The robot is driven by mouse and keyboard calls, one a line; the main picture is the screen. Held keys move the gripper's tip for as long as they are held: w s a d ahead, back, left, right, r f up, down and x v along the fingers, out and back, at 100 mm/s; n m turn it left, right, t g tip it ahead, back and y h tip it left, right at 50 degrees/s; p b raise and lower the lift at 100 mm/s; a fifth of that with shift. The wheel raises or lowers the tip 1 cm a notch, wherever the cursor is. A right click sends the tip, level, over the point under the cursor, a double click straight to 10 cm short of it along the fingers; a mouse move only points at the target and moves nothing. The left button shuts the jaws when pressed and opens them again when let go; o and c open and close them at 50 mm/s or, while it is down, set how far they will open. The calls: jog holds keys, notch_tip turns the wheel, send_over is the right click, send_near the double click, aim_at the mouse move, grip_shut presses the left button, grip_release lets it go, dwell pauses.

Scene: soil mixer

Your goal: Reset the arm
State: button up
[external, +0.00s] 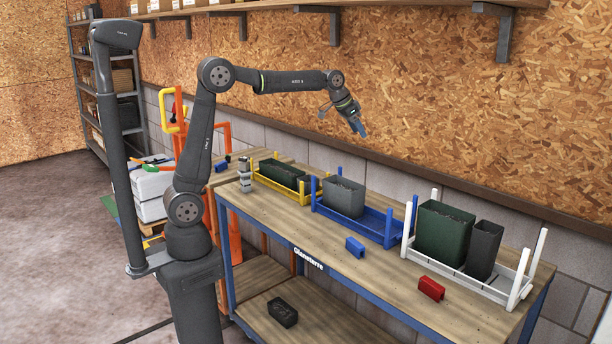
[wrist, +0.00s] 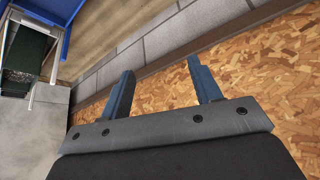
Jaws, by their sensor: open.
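My gripper (external: 358,126) hangs in the air above the back of the workbench, near the chipboard wall, with its fingers tilted down and to the right. In the wrist view its two blue-grey fingers (wrist: 161,90) stand apart with nothing between them. The arm is raised and bent at the elbow, clear of the table. The wrist view looks onto the chipboard wall and grey blocks, with part of a blue rack (wrist: 62,8) and a grey pot (wrist: 35,112) at the left.
The workbench (external: 385,290) holds a yellow rack (external: 262,180), a blue rack (external: 372,230) and a white rack (external: 500,294), each with pots. A blue block (external: 355,247) and a red block (external: 431,289) lie in front. A black block (external: 283,312) lies on the lower shelf.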

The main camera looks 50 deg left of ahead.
jog(key=shift+w+d, duration=0.1)
jog(key=shift+d, duration=1.35)
jog(key=s+a+n, duration=0.1)
jog(key=s+a, duration=0.1)
jog(key=a, duration=0.8)
jog(key=s+a+n+y, duration=0.1)
jog(key=s+a+n, duration=0.1)
jog(key=a, duration=0.8)
jog(key=shift+s+f+t+y, duration=0.3)
jog(key=shift+s+f, duration=0.05)
jog(key=shift+f, duration=0.05)
